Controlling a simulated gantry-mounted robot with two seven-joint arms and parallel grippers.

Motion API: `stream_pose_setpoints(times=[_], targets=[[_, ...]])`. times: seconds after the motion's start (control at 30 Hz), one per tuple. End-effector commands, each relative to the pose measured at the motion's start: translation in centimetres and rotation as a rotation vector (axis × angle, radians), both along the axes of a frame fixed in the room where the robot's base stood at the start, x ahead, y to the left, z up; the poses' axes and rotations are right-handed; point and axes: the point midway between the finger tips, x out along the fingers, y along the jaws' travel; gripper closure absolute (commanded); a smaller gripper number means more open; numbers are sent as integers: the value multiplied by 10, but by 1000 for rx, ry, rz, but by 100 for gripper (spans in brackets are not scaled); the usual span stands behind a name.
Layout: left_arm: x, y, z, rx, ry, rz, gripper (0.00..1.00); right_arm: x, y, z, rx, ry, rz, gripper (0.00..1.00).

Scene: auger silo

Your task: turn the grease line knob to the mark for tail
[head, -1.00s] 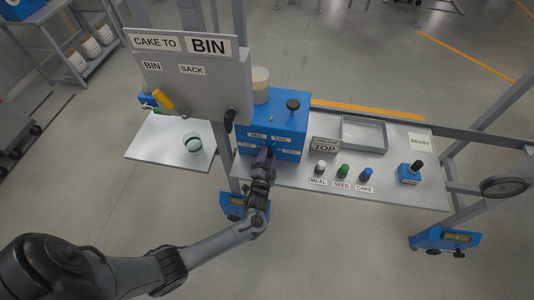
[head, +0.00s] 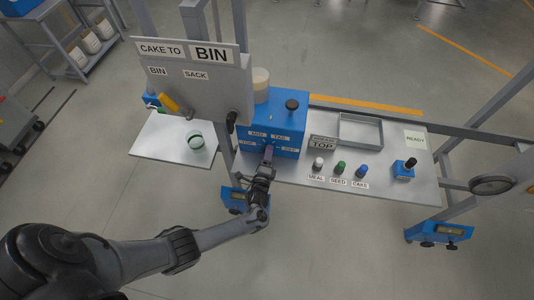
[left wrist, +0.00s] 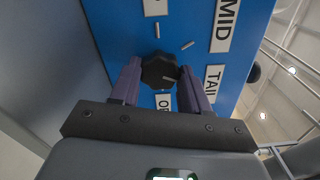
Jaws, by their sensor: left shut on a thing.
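The grease line knob (left wrist: 158,70) is black and faceted, on the front of a blue box (head: 289,118). My left gripper (left wrist: 160,84) is shut on the knob, one finger on each side. The MID label (left wrist: 225,25) is higher up. The left finger hides part of the face in the head view, and the tail mark is not clear. My right gripper is out of view.
A grey panel (head: 215,88) with a yellow lever (head: 169,103) stands left of the box.

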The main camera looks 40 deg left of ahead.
Motion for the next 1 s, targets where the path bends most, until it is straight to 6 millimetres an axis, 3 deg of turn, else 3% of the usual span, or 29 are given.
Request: stream_pose_setpoints(times=[0.77, 0.8, 0.93, 1.0], targets=[[0, 0, -1, 92, 54, -1, 85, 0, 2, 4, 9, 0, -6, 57], [0, 0, -1, 92, 54, -1, 50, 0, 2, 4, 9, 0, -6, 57], [0, 0, 0, 92, 54, -1, 30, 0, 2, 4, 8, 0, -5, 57], [0, 0, -1, 92, 53, 0, 29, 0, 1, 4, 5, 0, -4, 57]])
